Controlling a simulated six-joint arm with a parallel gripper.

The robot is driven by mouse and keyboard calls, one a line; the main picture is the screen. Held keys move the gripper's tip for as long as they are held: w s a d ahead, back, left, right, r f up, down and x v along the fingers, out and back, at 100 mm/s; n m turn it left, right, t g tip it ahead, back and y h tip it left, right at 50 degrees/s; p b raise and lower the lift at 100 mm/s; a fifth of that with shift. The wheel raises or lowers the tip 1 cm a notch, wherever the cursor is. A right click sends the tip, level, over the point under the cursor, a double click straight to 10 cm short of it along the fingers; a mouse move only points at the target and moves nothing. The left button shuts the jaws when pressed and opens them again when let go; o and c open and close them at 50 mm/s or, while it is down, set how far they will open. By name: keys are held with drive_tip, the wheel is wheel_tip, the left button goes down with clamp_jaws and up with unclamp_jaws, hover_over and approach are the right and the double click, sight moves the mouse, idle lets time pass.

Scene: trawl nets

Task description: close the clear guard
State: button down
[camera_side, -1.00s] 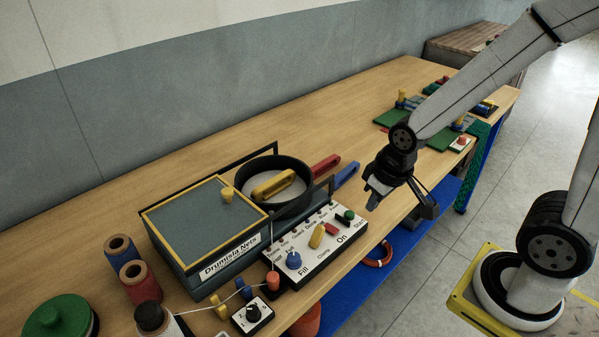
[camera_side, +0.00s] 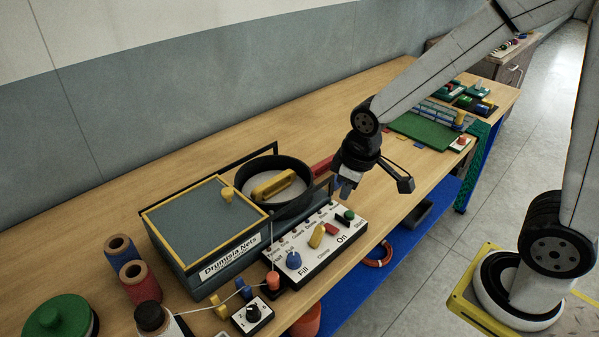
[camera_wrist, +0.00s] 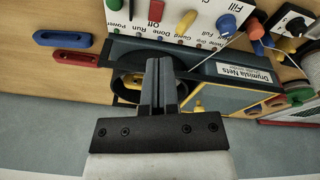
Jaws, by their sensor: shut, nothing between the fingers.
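My gripper (camera_side: 346,188) is shut and empty, pointing down just right of the machine's round black pot (camera_side: 285,205). In the wrist view the shut fingers (camera_wrist: 159,85) hang in front of the pot. The pot stands beside the grey box (camera_side: 200,222) with yellow trim and holds a yellow bar (camera_side: 272,184). Thin black rails (camera_side: 232,165) run behind and in front of the box and pot. I cannot make out a clear panel surely, so how the clear guard stands is not certain.
A white control panel (camera_side: 318,248) with knobs and buttons lies in front of the pot. A red handle (camera_side: 322,166) lies beyond the pot, and a blue handle (camera_wrist: 62,39) lies near it. Spools (camera_side: 140,282) stand at left. A green board (camera_side: 428,131) lies at the back right.

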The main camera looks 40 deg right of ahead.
drive_tip(key=w+a+r+n+h, duration=0.1)
drive_tip(key=w+a+r+n, duration=0.2)
drive_tip(key=w+a+n, duration=0.5)
drive_tip(key=w+a+r+n+h, duration=0.2)
drive_tip(key=w+a+r+n, duration=0.2)
drive_tip(key=w+a+n, duration=0.4)
drive_tip(key=a+n, duration=0.3)
drive_tip(key=a, duration=0.4)
drive_tip(key=shift+w+a+n+g, duration=0.25)
drive_tip(key=shift+n+g, duration=0.05)
drive_tip(key=shift+f, duration=0.1)
approach(226, 205)
drive_tip(key=a+f, duration=0.1)
drive_tip(key=s+a+f, duration=0.1)
drive_tip(key=f, duration=0.1)
drive_tip(key=shift+s+a+f, duration=0.1)
drive_tip(key=shift+a+f, duration=0.1)
drive_tip(key=shift+f, duration=0.15)
drive_tip(key=shift+w+d+f, duration=0.2)
drive_tip(key=shift+d, duration=0.2)
drive_tip(key=shift+w+d+f, duration=0.2)
drive_tip(key=shift+w+d, duration=0.05)
drive_tip(key=shift+d, duration=0.2)
drive_tip(key=shift+w+d+f, duration=0.1)
drive_tip(key=shift+w+d, duration=0.15)
drive_tip(key=shift+d, duration=0.2)
drive_tip(key=shift+w+d+f, duration=0.1)
drive_tip(key=shift+w+d, duration=0.15)
drive_tip(key=shift+d, duration=0.25)
drive_tip(key=d, duration=2.1)
